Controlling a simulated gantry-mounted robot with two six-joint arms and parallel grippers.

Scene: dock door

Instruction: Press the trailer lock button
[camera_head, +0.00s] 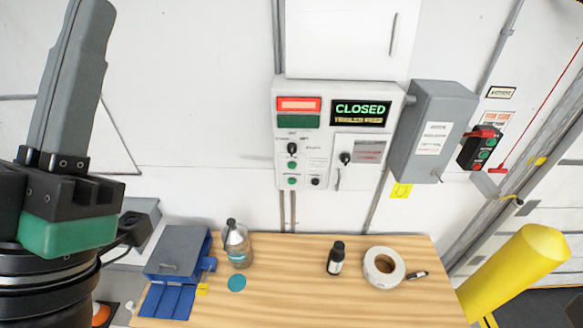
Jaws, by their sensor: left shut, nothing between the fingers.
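A white control panel (318,150) is fixed to the wall at the centre. It has a lit red lamp (299,104), a dark green lamp (299,122) and a display (361,113) reading CLOSED. Below are two green buttons, an upper one (292,165) and a lower one (291,181), a black button (315,182) and two black switches. The labels are too small to read, so I cannot tell which is the trailer lock button. My left gripper (92,14) points upward at the far left, shut and empty, well away from the panel. My right gripper is out of view.
A wooden table (300,300) stands below the panel, holding a blue bin (178,255), a spray bottle (237,244), a dark bottle (336,258) and a tape roll (383,267). A grey box (436,130) and a button station (481,148) are right of the panel. A yellow post (520,270) stands lower right.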

